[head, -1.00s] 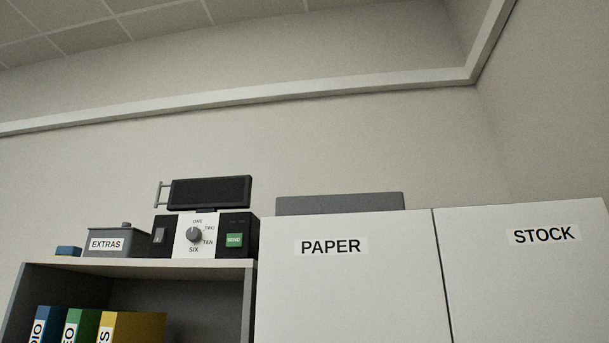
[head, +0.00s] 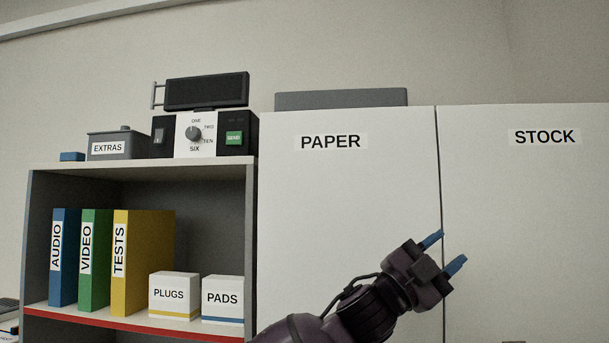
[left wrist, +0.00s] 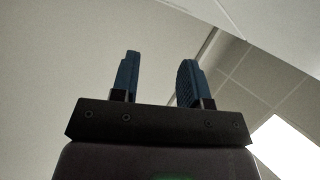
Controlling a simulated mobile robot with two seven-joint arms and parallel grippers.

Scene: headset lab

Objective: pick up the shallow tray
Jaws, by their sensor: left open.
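No tray shows its inside. A low, long grey thing (head: 340,99) lies on top of the white cabinet, above the PAPER label; it may be the shallow tray, but only its front side shows. My left gripper (head: 446,252) is in front of the cabinet doors, below and to the right of the grey thing and well apart from it. Its two blue fingers are spread with nothing between them, as the left wrist view (left wrist: 158,72) also shows, with only wall and ceiling behind. My right gripper is out of view.
The white cabinet (head: 350,205) has PAPER and STOCK doors. Left of it, a shelf unit (head: 140,170) carries a grey EXTRAS box (head: 128,143), a device with a dial (head: 194,134) and a small blue block (head: 72,156). Inside stand binders (head: 140,260) and PLUGS and PADS boxes (head: 222,285).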

